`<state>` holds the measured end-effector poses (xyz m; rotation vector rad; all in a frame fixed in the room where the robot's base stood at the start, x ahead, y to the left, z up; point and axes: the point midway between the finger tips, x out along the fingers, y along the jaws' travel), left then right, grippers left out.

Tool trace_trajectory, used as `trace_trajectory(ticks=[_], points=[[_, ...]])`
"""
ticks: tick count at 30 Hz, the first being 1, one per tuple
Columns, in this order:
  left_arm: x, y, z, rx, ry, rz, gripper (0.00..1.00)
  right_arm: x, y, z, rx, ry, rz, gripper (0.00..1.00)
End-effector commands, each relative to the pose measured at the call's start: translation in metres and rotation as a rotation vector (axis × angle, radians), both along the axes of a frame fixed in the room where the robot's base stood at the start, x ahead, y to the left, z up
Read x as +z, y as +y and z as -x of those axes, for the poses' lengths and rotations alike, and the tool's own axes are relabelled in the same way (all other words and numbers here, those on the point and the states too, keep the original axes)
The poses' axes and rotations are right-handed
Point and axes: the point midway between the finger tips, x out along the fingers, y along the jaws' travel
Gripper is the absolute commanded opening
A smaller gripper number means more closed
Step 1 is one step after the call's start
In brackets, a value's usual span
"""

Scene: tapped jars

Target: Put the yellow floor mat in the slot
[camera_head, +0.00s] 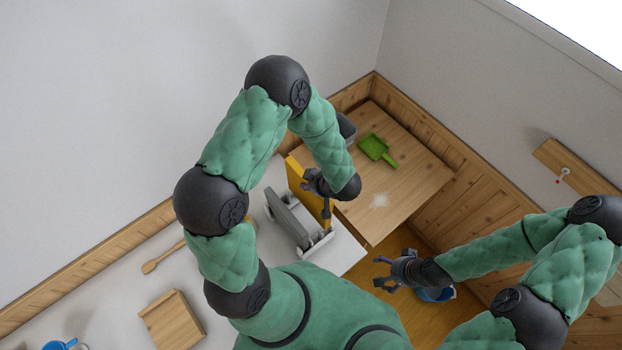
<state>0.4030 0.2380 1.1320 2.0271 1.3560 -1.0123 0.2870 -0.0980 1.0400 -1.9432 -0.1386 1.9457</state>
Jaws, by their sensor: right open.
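The yellow floor mat (294,172) stands upright, seen nearly edge-on, at the right end of the pale counter. It is beside a rack with grey upright panels (287,218) and a whitish base (319,245). Whether the mat's lower edge is inside a slot or only beside the rack cannot be told. My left gripper (317,193) is at the mat's right face, its fingers overlapping it; the wrist hides part of the view, so its grip is unclear. My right gripper (381,274) is open and empty, low at the right, away from the mat.
A wooden table (417,185) behind holds a green dustpan (376,149) and a grey container (347,129). A blue bucket (436,295) is below my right wrist. On the counter (116,270) lie a wooden board (172,320) and a wooden utensil (162,257).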

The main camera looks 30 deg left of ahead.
Motion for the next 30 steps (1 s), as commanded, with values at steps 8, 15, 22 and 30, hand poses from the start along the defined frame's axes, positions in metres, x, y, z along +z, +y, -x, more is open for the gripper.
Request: trace_trajectory(ticks=[8,15,22,30], points=[[0.0014,0.0002,-0.0005,-0.001,-0.001,-0.001,0.00,0.0012,0.0000,0.0000,0.000,0.000,0.000,0.86],[0.0020,0.0002,0.0002,-0.001,-0.001,-0.001,0.00,0.0058,-0.0001,0.0000,0.000,0.000,0.000,0.86],[0.0011,0.0003,0.0002,-0.001,-0.001,-0.001,0.00,0.0056,0.0000,-0.0001,0.000,0.000,0.000,0.86],[0.0006,0.0002,0.0002,-0.001,-0.001,-0.001,0.00,0.0051,0.0000,-0.0001,0.000,0.000,0.000,0.86]])
